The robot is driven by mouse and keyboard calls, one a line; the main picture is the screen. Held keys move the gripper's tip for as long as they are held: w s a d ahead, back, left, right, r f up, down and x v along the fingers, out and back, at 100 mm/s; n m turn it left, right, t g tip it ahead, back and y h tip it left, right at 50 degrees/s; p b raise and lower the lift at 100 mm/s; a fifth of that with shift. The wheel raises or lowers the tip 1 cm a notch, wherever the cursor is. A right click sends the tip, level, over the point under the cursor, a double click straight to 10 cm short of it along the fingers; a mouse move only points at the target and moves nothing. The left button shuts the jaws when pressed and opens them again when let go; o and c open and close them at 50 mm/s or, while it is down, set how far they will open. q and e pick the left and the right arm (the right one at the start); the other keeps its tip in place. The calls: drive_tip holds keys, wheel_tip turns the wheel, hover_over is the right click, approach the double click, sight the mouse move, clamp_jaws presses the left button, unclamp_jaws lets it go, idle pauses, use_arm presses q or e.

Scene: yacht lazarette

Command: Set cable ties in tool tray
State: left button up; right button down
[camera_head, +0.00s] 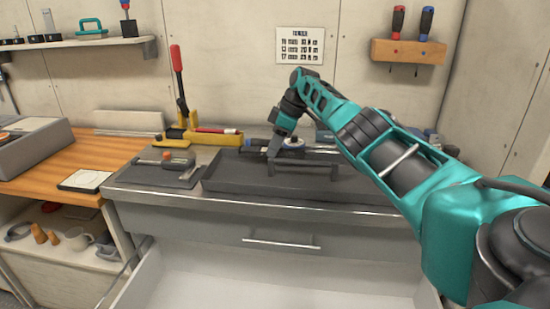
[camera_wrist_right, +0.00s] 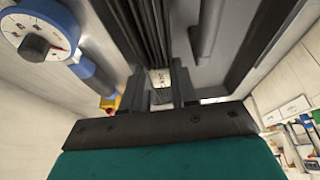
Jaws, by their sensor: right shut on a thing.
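My right gripper (camera_head: 272,152) is low over the dark grey tool tray (camera_head: 235,184) on the metal worktop. In the right wrist view, its two dark fingers (camera_wrist_right: 160,88) are close together, shut on a bundle of long black strips (camera_wrist_right: 147,30), which look like the cable ties. The strips run away from the fingers toward the top of that view. In the head view a dark bar (camera_head: 305,164) shows below the gripper over the tray; I cannot tell whether it is the ties or part of the tray. My left gripper is not in view.
A blue tool with a white dial (camera_head: 293,142) lies close behind the gripper, and its dial (camera_wrist_right: 38,32) is large in the wrist view. A yellow tool with a red-gripped lever (camera_head: 177,90) stands behind left. A hammer (camera_head: 165,161) lies on a dark mat left of the tray.

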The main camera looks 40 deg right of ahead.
wheel_tip(320, 180, down, 3)
drive_tip(key=shift+f, duration=0.35)
drive_tip(key=shift+f+b, duration=0.15)
drive_tip(key=shift+b, duration=0.15)
drive_tip(key=c, duration=1.2)
unclamp_jaws()
drive_tip(key=shift+o, duration=0.2)
